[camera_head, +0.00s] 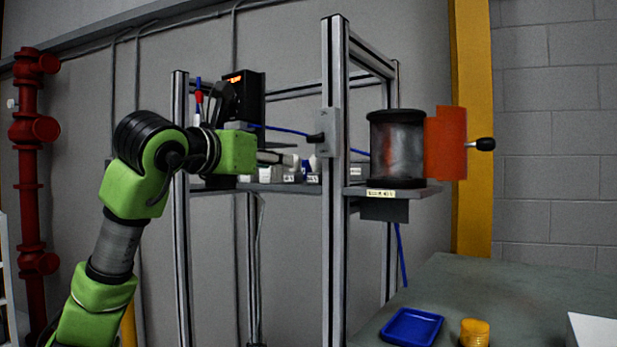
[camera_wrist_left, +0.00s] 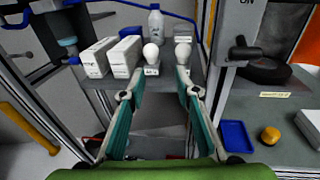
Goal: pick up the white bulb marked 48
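Two white bulbs stand upright on the grey shelf (camera_wrist_left: 165,112) in the left wrist view: a left bulb (camera_wrist_left: 151,53) with a small label (camera_wrist_left: 151,70) in front of it, and a right bulb (camera_wrist_left: 183,49). The label is too small to read surely, so I cannot tell which bulb is marked 48. My left gripper (camera_wrist_left: 160,74) is open and empty, its fingers reaching toward the bulbs. The left bulb shows between the fingertips; the right bulb shows just beyond the right fingertip. In the head view my left gripper (camera_head: 272,158) is at the shelf, partly hiding its contents.
White boxes (camera_wrist_left: 95,58) and a white bottle (camera_wrist_left: 156,22) stand near the bulbs. A metal frame post (camera_head: 335,190) rises right of the gripper. Further right are a dark cylinder (camera_head: 397,145) with an orange flap (camera_head: 446,143), and a blue tray (camera_head: 412,327) and yellow jar (camera_head: 474,333) below.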

